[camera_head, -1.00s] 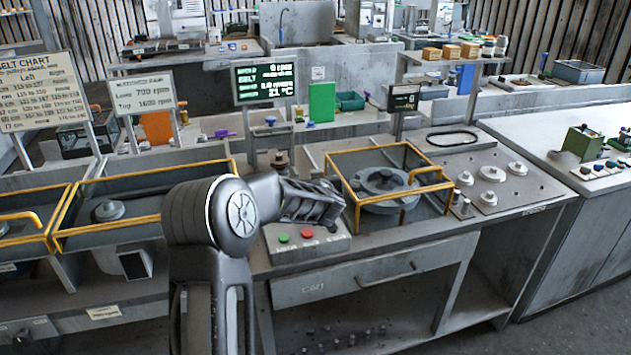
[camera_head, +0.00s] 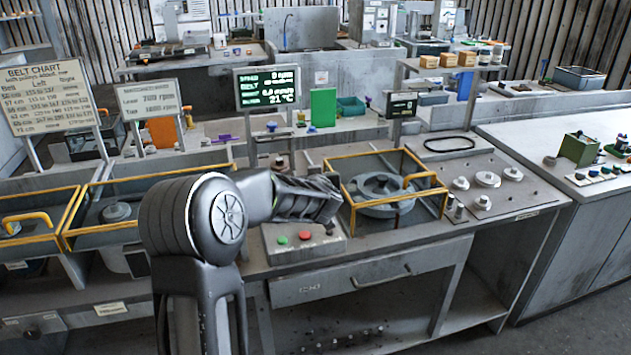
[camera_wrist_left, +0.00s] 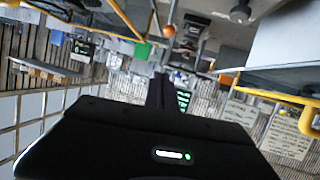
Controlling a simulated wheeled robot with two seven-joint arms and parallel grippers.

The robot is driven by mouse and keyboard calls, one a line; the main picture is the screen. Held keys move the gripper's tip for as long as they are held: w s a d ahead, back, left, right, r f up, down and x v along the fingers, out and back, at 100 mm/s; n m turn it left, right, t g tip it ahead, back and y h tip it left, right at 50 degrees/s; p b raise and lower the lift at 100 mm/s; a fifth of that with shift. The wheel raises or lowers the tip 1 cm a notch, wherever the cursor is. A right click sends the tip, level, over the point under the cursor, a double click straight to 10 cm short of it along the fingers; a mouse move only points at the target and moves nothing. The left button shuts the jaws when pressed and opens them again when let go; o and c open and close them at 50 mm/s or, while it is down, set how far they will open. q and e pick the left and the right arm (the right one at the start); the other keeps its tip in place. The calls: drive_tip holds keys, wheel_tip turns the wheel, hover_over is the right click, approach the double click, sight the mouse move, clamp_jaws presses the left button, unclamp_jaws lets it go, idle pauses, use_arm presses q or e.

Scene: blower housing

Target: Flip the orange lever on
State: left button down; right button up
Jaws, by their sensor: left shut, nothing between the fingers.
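I cannot make out an orange lever for certain in the head view; my arm and gripper cover part of the bench. My left gripper (camera_head: 332,203) is shut and empty, above the back of a grey control box (camera_head: 318,247) with a green button (camera_head: 282,240) and a red button (camera_head: 304,235). It is close to the left side of a yellow-framed guard (camera_head: 352,212) around a round grey housing (camera_head: 380,190). In the left wrist view the shut fingers (camera_wrist_left: 162,92) point into a tilted, blurred scene. A small orange knob (camera_wrist_left: 169,31) shows beyond them; its identity is unclear.
A yellow handle (camera_head: 420,180) sticks up on the guard. Grey knobs (camera_head: 487,179) stand on the plate to its right. A lit display (camera_head: 267,86) stands behind the gripper. More yellow-framed guards (camera_head: 68,232) lie at left. A drawer (camera_head: 340,281) is below.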

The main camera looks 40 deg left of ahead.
use_arm(q)
drive_tip(key=s+r, duration=0.1)
drive_tip(key=s+d+r, duration=0.2)
drive_tip(key=r, duration=0.1)
drive_tip(key=shift+r, duration=0.1)
drive_tip(key=shift+d, duration=0.15)
idle(0.4)
drive_tip(key=s+d+f+m+g+h, duration=0.15)
drive_tip(key=d+f+h, duration=0.25)
drive_tip(key=d+f, duration=0.9)
drive_tip(key=s+d+f+m+h, duration=0.1)
drive_tip(key=s+d+f+h, duration=0.3)
drive_tip(key=d+f, duration=0.9)
drive_tip(key=s+d+f+m+g+h, duration=0.1)
drive_tip(key=s+d+f+g+h, duration=0.1)
drive_tip(key=s+d+f, duration=0.4)
drive_tip(key=s+d+f+m+g+h, duration=0.1)
drive_tip(key=s+d+f, duration=0.5)
drive_tip(key=s, duration=0.6)
drive_tip(key=s+d+f+m+g+h, duration=0.2)
drive_tip(key=s+d+f+g, duration=0.3)
drive_tip(key=s+f, duration=0.3)
drive_tip(key=shift+s+d+f+m+h, duration=0.15)
drive_tip(key=shift+s+d+m+h, duration=0.15)
drive_tip(key=shift+s+d+m, duration=0.4)
